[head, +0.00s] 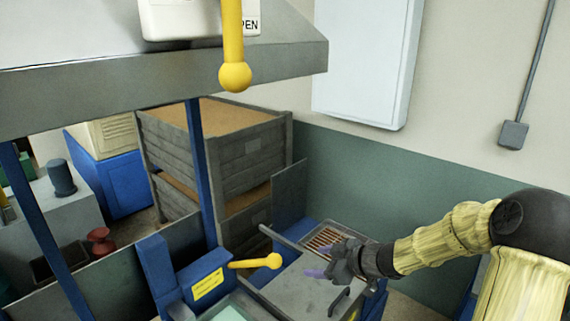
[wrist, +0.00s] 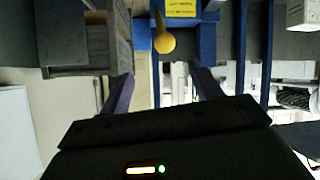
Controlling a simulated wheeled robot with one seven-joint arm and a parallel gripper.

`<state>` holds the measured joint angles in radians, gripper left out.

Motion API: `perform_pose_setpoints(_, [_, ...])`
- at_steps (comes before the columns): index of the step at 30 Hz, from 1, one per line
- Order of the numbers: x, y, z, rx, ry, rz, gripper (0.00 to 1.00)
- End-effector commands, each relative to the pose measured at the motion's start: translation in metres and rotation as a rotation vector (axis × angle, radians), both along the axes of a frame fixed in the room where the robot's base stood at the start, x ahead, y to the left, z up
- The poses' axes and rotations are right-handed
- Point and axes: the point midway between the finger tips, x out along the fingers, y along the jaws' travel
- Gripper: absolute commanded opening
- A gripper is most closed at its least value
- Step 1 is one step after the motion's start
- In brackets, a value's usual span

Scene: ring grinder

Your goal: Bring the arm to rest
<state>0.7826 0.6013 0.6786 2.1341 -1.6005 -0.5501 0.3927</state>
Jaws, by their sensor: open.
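My gripper (head: 320,262) is at the lower right of the head view, at the end of my arm, which reaches in from the right edge. Its two purple fingers are apart with nothing between them. It is over or in front of a grey metal surface (head: 296,290) of the blue machine; the exact height cannot be told. In the wrist view the open fingers (wrist: 160,84) frame a yellow ball knob (wrist: 165,43), which lies beyond them.
A lever with a yellow knob (head: 273,261) sticks out left of my gripper. Another yellow-knobbed handle (head: 235,77) hangs from the hood at the top. A slatted grate (head: 322,238) lies behind my gripper. Stacked grey crates (head: 250,165) stand behind. A white wall panel (head: 365,60) hangs above.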

Motion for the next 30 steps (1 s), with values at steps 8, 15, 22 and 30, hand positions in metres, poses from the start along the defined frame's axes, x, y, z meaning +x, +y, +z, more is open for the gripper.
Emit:
perform_pose_setpoints(8, [-0.014,-0.012,-0.043,-0.174,0.141,-0.268,0.64])
perform_pose_setpoints(15, [-0.058,-0.037,-0.068,-0.306,0.305,-0.550,0.64])
perform_pose_setpoints(22, [-0.124,-0.049,-0.083,-0.345,0.501,-0.790,0.64])
perform_pose_setpoints(30, [-0.203,-0.036,-0.097,-0.270,0.755,-0.964,0.64])
